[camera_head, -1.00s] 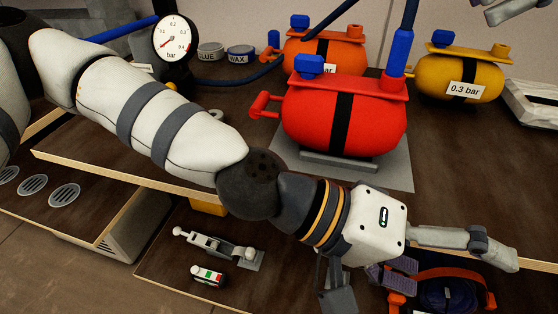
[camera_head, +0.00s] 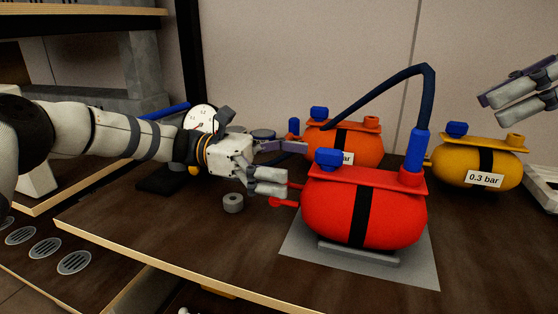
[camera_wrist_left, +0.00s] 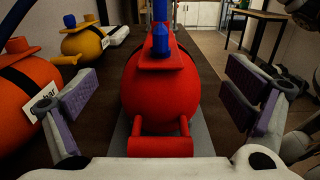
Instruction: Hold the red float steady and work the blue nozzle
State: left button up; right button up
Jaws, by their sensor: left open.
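The red float (camera_head: 385,215) sits on a grey plate, a black strap around its middle. It fills the centre of the left wrist view (camera_wrist_left: 160,90). The blue nozzle (camera_head: 418,152) stands upright on the float's right end, with a dark blue hose from its top. A blue cap (camera_head: 327,158) is on the left end. My left gripper (camera_head: 282,165) is open at the float's left end, its fingers either side of the red handle (camera_wrist_left: 160,146), apart from it. My right gripper (camera_head: 522,92) is at the upper right, partly cut off; its opening is unclear.
An orange float (camera_head: 350,142) stands behind the red one, and a yellow float (camera_head: 478,165) marked 0.3 bar at the right. A round gauge (camera_head: 200,118) is behind my left wrist. A small grey ring (camera_head: 233,203) lies on the table. The front left tabletop is clear.

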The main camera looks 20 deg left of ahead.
aim_at(351, 172)
pick_arm(q)
jog(key=d, duration=0.9)
jog(key=shift+d, duration=0.4)
